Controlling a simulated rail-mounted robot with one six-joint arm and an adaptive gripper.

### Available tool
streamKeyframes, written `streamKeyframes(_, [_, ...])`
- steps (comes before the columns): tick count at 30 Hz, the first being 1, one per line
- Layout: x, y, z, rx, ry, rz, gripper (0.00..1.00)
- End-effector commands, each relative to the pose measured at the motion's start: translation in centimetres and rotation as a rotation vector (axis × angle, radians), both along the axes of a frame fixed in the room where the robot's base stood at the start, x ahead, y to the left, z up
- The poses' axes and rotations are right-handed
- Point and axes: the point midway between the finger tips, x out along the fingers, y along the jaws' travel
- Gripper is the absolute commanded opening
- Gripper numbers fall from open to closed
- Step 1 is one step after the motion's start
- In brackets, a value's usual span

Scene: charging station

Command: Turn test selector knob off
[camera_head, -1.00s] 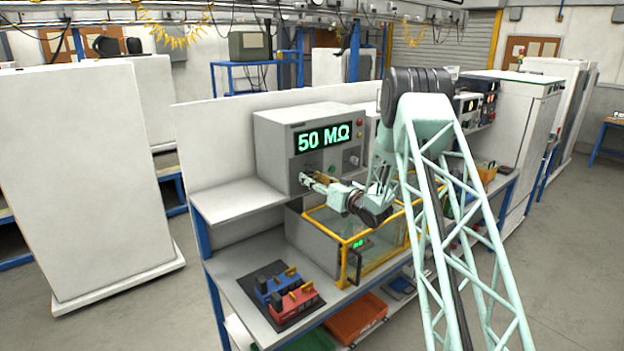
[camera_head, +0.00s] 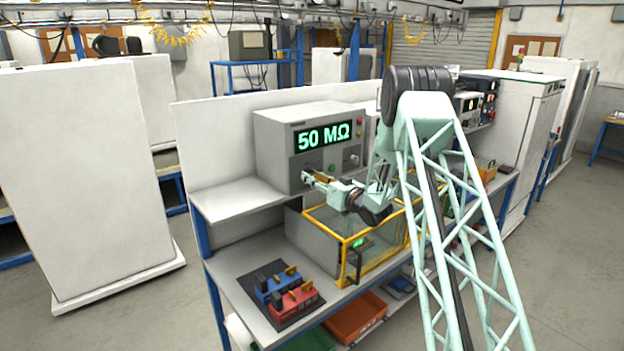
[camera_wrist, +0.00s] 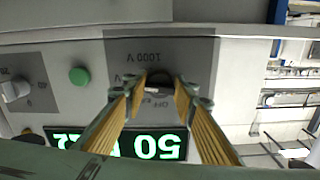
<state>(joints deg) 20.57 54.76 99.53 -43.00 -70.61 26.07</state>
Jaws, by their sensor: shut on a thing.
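The test selector knob (camera_wrist: 160,80) is a small dark round knob on a grey panel, seen upside down in the wrist view. Labels reading 1000 V and OFF are printed around it. My gripper (camera_wrist: 159,97) has its two fingertips on either side of the knob and is shut on it. The fingers partly cover the knob, and I cannot tell which label it points to. In the head view my gripper (camera_head: 307,177) is at the lower front of the grey tester (camera_head: 273,140), whose green display (camera_head: 323,136) reads 50 MΩ. The knob is hidden there.
A green button (camera_wrist: 79,75) and a light-coloured knob (camera_wrist: 15,90) are on the same panel. Below the tester's shelf is a yellow-framed clear enclosure (camera_head: 318,216). Red and blue devices (camera_head: 292,302) lie on a black mat on the bench.

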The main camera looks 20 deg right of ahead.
Motion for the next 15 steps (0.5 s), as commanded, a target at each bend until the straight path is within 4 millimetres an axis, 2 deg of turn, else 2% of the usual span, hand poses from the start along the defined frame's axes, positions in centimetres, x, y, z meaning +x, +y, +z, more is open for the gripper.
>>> streamKeyframes(15, [0.01,-0.06,-0.39,-0.143,-0.051,0.000,0.15])
